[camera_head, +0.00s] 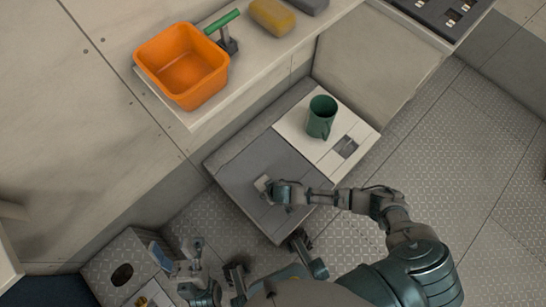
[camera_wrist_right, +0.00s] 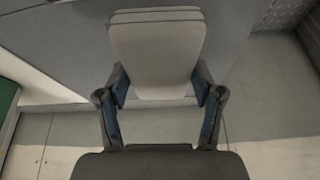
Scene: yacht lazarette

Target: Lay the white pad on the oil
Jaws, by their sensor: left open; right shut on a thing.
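The white pad (camera_wrist_right: 158,55) is between the two fingers of my right gripper (camera_wrist_right: 160,88), which is shut on it at its sides. I cannot tell whether the pad touches the surface. My left gripper (camera_head: 164,259) is open and empty at the lower left, beside a grey box. I cannot make out the oil in either view.
A green mug (camera_head: 321,117) stands on the platform's white panel (camera_head: 297,129), near a grey square patch (camera_head: 345,147). An orange tub (camera_head: 184,66), a green-handled tool (camera_head: 223,25) and a yellow sponge (camera_head: 272,16) are on the shelf. Patterned floor (camera_head: 470,190) is clear at right.

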